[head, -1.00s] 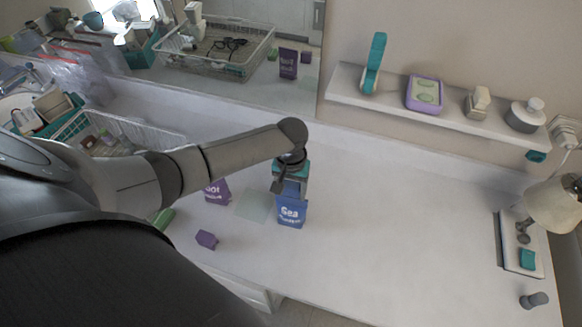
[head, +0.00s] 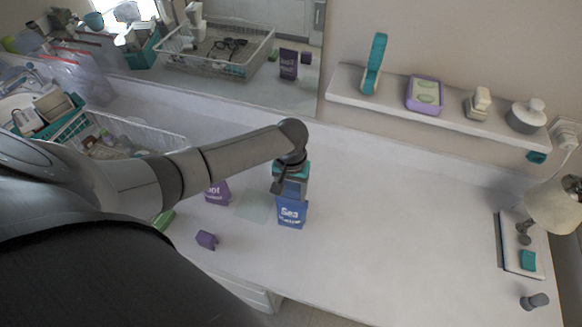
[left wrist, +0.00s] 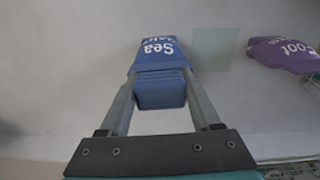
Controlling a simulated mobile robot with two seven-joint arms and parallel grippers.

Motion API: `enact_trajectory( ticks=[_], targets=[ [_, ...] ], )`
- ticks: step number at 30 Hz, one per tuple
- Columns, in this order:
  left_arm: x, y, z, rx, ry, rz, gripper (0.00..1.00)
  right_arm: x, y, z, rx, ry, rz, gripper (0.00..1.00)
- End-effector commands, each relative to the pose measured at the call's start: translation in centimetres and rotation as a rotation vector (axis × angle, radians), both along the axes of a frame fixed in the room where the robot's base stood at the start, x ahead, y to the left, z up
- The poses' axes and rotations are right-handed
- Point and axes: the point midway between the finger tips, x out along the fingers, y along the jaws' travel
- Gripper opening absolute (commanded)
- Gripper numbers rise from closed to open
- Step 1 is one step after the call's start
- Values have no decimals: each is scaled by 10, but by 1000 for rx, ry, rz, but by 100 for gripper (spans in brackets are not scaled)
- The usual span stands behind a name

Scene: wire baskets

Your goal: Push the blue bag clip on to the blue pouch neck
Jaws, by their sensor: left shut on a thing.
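The blue pouch (head: 292,214), with white lettering starting "Sea", stands upright on the counter and shows also in the left wrist view (left wrist: 152,52). My left gripper (head: 291,186) is directly above it, pointing down. In the left wrist view its two fingers (left wrist: 160,76) are shut on the blue bag clip (left wrist: 160,94), a ribbed blue block. The clip lines up with the pouch top and seems to meet it. The neck is hidden, so I cannot tell how far the clip is on it. My right gripper is not in view.
A pale green square (head: 255,207) lies beside the blue pouch. A purple pouch (head: 217,192), a purple clip (head: 207,240) and a green item (head: 163,220) are to the left. A white wire basket (head: 150,142) stands behind my arm.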

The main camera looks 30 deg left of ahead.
Motion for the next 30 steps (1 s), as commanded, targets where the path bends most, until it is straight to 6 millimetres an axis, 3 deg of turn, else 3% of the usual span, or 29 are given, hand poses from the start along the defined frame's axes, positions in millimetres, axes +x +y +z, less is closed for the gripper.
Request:
enact_trajectory(
  ticks=[30],
  targets=[
    [0,0,-7,-1,0,-1,12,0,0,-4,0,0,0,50]
  ],
)
